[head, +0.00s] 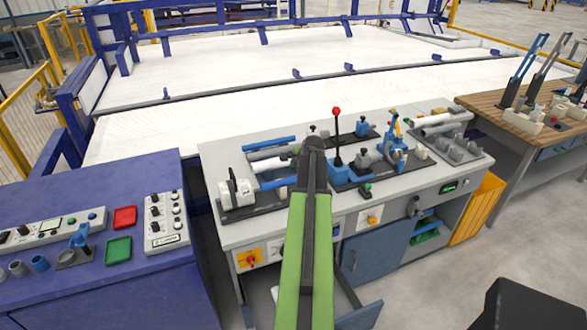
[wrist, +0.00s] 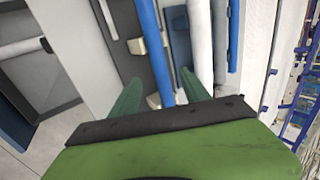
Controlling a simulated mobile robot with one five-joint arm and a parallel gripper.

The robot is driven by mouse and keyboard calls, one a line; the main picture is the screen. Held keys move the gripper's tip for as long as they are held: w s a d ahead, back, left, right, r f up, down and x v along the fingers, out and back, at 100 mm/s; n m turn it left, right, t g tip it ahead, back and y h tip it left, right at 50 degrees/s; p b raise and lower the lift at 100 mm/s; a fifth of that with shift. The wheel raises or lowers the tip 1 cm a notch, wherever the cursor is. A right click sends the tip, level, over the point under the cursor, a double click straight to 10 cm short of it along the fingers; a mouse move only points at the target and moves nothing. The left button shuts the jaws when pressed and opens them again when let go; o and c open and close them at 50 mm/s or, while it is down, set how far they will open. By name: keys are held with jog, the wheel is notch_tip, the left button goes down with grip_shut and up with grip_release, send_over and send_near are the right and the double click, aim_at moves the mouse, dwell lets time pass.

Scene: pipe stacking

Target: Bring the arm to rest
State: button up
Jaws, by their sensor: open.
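My gripper (wrist: 158,80) shows in the wrist view with its two dark green fingers spread apart and nothing held between them. It is above the pipe rack, with a blue pipe (wrist: 154,42) running through the gap between the fingers in the picture. I cannot tell how far the fingers are from that pipe. In the head view my green and dark grey arm reaches forward over the grey workbench (head: 232,232), and the jaws cannot be made out there.
A white pipe (wrist: 200,42) and a grey pipe (wrist: 220,42) lie beside the blue one. A red-knobbed lever (head: 337,135) stands right of my arm. A purple control bench (head: 150,275) is at left, a wooden table (head: 490,105) at right. An open drawer (head: 358,314) juts out in front.

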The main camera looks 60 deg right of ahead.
jog(key=p+v, duration=0.5)
jog(key=v, duration=0.3)
jog(key=shift+s+r, duration=0.15)
jog(key=shift+r, duration=0.2)
jog(key=shift+a, duration=0.15)
